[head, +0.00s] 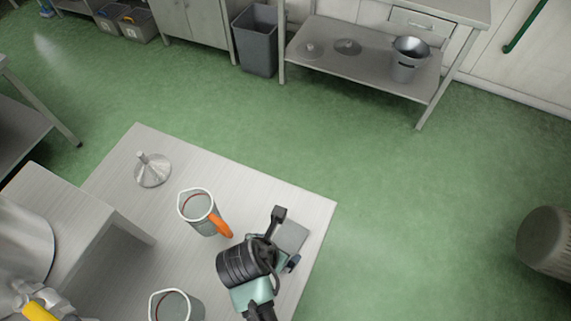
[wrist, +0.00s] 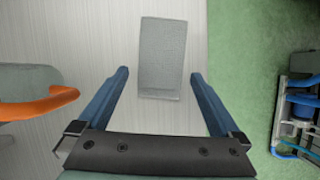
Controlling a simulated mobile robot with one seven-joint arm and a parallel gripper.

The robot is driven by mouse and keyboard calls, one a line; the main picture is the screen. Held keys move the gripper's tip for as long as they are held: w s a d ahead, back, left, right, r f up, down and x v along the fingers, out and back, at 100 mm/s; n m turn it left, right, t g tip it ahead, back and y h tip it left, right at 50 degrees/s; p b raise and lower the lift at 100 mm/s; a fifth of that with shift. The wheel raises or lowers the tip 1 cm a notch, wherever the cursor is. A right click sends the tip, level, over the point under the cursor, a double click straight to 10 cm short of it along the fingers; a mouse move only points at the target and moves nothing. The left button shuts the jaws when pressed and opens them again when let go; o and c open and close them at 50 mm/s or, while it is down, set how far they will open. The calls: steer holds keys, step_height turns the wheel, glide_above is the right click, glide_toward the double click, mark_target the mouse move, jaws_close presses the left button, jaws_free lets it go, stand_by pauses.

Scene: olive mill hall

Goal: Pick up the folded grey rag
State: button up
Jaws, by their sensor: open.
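The folded grey rag (wrist: 162,60) lies flat on the light table near its right edge. In the wrist view it sits upright in the picture, between and beyond my two blue fingertips. In the head view the rag (head: 290,237) shows partly, with my arm covering the rest. My gripper (wrist: 160,76) is open and empty above the table, its fingers spread wider than the rag. The gripper also shows in the head view (head: 284,262), mostly hidden by my own wrist.
A jug with an orange handle (head: 198,208) stands left of my gripper. The table's right edge is close to the rag, with green floor beyond.

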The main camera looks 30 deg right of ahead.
mark_target(283, 247)
steer(key=shift+x, duration=1.95)
steer(key=shift+c, duration=0.2)
steer(key=c, duration=1.1)
step_height(283, 247, up, 10)
